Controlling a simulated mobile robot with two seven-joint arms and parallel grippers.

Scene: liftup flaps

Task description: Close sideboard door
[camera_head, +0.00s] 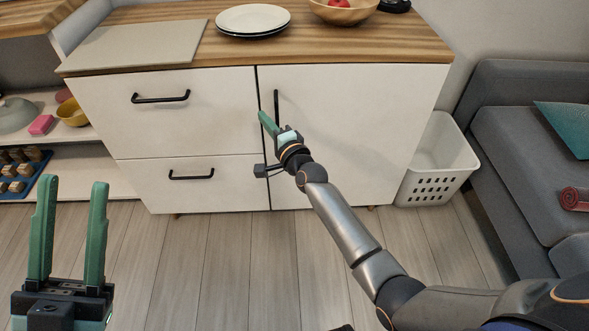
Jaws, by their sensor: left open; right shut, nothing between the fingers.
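The white sideboard (225,167) stands ahead with a wooden top. Its door (350,120), on the right half, lies about flush with the front and has a vertical black handle (276,104) near its left edge. My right gripper (264,118) is shut and empty, with its green fingers just left of the handle, near the gap between door and drawers. I cannot tell whether it touches the front. My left gripper (72,205) is open and empty at the lower left, its fingers pointing up, well away from the sideboard.
Two drawers with black handles (160,97) fill the sideboard's left half. Plates (253,19) and a wooden bowl (343,12) stand on top. A white basket (440,165) and a grey sofa (520,140) are at the right. Open shelves (90,180) are at the left. The floor in front is clear.

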